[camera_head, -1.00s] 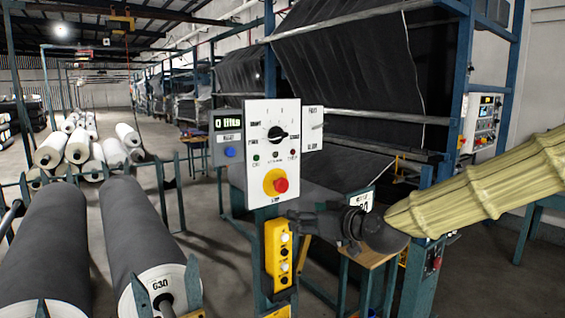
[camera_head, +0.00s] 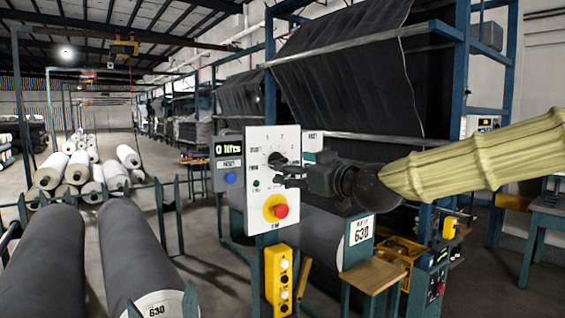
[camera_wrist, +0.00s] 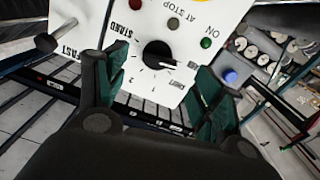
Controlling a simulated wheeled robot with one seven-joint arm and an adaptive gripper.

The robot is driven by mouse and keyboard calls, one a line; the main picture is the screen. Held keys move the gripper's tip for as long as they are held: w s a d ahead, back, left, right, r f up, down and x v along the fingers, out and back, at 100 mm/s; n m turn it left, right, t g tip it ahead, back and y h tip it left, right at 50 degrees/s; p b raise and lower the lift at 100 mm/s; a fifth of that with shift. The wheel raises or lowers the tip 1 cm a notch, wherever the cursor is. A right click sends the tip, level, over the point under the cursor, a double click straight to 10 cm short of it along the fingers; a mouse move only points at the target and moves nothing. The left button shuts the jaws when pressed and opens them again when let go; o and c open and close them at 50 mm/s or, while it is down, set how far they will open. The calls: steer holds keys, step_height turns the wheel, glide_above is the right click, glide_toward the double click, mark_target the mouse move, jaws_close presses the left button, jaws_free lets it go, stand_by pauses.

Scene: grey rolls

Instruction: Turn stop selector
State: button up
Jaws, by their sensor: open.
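The stop selector is a round black knob (camera_head: 276,158) on a white control panel (camera_head: 258,225), ringed by printed numbers and words. In the wrist view, the knob (camera_wrist: 157,53) sits beyond my open fingers, with a white pointer mark toward its right side. My gripper (camera_head: 284,172) is level with the knob in the head view and partly covers it. In the wrist view, my gripper (camera_wrist: 158,78) has one green-padded finger to each side of the knob. The fingers are empty; I cannot tell whether either touches the panel.
A red stop button on a yellow base (camera_head: 276,208) sits below the knob. A grey box with a display and blue button (camera_head: 229,165) is at the left. A yellow pendant (camera_head: 279,278) hangs below.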

steer(key=shift+p+x, duration=0.7)
steer(key=shift+x, duration=2.05)
steer(key=c, duration=1)
